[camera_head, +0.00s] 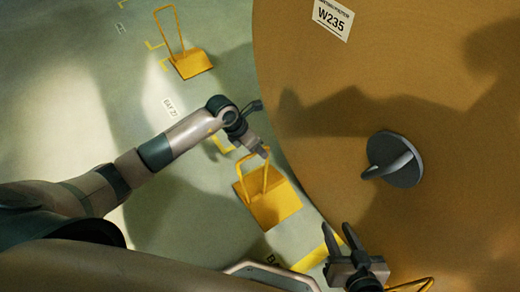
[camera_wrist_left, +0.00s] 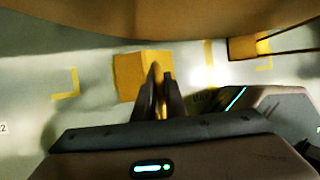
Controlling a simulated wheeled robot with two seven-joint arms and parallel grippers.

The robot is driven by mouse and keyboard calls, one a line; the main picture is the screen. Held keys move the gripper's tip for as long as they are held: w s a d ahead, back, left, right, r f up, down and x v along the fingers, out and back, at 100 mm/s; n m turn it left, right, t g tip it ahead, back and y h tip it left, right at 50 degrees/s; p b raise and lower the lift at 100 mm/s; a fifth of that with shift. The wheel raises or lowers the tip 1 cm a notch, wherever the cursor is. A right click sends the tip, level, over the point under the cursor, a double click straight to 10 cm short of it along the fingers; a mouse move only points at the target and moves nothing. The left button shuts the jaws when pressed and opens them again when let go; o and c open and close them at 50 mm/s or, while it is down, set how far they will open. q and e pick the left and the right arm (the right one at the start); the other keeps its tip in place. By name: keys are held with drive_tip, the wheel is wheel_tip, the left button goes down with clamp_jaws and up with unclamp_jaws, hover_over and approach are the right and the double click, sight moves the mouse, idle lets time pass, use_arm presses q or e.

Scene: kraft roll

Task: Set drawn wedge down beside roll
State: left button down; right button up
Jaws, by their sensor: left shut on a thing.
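A yellow wedge with a tall loop handle (camera_head: 275,208) is beside the lower left edge of the big brown kraft roll (camera_head: 300,75). My left gripper (camera_head: 263,152) is shut on the top of its handle. In the left wrist view the wedge (camera_wrist_left: 128,77) shows beyond the closed fingers (camera_wrist_left: 160,75), with the roll (camera_wrist_left: 130,18) along the top. I cannot tell whether the wedge touches the floor or hangs just above it. My right gripper (camera_head: 338,232) is open and empty in front of the roll's face, at the lower right.
A second yellow wedge (camera_head: 191,63) with a loop handle stands on the floor at the upper left. A yellow handle (camera_head: 415,284) shows at the bottom right. Yellow marks and bay labels lie on open green floor.

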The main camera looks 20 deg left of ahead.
use_arm(q)
drive_tip(key=shift+w+d+r, duration=0.1)
drive_tip(key=shift+w+d, duration=0.1)
drive_tip(key=shift+w, duration=0.1)
drive_tip(key=shift+f+b, duration=0.3)
drive_tip(key=shift+f, duration=0.15)
idle(1.0)
drive_tip(key=shift+s+f+b, duration=0.4)
drive_tip(key=shift+f+b, duration=0.05)
drive_tip(key=shift+f, duration=0.25)
idle(0.3)
drive_tip(key=shift+f+b, duration=0.35)
drive_tip(key=shift+f, duration=0.05)
idle(0.8)
drive_tip(key=c, duration=2)
unclamp_jaws()
drive_tip(key=shift+d, duration=0.1)
drive_tip(key=shift+o, duration=1.4)
drive_tip(key=shift+w+f, duration=0.2)
drive_tip(key=shift+f, duration=0.15)
drive_tip(key=p+v, duration=0.2)
drive_tip(key=v, duration=1.5)
drive_tip(key=shift+r+p, duration=0.35)
drive_tip(key=shift+p, duration=0.05)
